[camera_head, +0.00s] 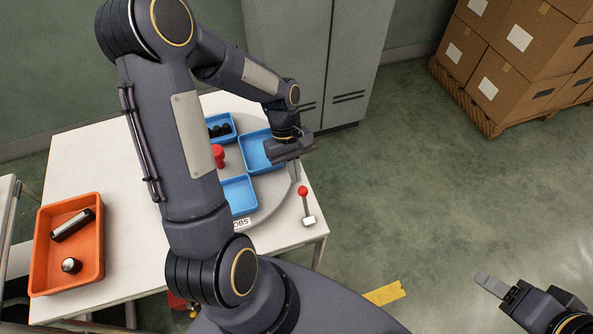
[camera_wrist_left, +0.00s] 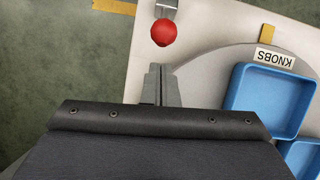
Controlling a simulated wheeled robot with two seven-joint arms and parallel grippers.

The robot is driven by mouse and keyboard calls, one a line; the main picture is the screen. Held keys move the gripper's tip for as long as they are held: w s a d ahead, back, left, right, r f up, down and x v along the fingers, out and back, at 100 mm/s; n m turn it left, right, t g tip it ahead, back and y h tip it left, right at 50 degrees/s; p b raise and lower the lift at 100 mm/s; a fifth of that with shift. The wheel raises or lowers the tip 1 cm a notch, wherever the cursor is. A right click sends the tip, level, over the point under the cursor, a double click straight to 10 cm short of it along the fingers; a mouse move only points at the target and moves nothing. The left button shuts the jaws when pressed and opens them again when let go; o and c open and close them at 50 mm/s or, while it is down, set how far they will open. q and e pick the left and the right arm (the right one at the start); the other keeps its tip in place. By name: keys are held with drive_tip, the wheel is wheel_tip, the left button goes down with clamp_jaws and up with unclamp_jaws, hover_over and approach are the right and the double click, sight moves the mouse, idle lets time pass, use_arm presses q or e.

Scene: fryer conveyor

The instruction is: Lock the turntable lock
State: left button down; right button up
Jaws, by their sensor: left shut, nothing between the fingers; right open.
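The turntable lock is a small lever with a red ball knob (camera_head: 303,191) and a pale metal base (camera_head: 309,221) at the right edge of the white table. The grey turntable (camera_head: 274,205) lies beside it and carries blue trays. My left gripper (camera_head: 296,172) is shut and empty, above the turntable's edge and a little behind the red knob. In the left wrist view, the closed fingertips (camera_wrist_left: 158,72) point toward the red knob (camera_wrist_left: 163,32) with a gap between. My right gripper (camera_head: 499,287) is over the floor at lower right, apart from the table.
Blue trays (camera_head: 238,195) sit on the turntable around a red central post (camera_head: 218,154); one holds dark knobs. An orange bin (camera_head: 42,264) with two parts stands at left. Boxes on a pallet (camera_head: 505,118) and a grey cabinet (camera_head: 310,60) stand behind.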

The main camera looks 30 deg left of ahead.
use_arm(q)
drive_tip(key=shift+s+d+r, duration=0.1)
drive_tip(key=shift+s+d, duration=0.25)
drive_tip(key=shift+d, duration=0.1)
use_arm(e)
drive_tip(key=shift+r, duration=0.2)
drive_tip(key=shift+f, duration=0.1)
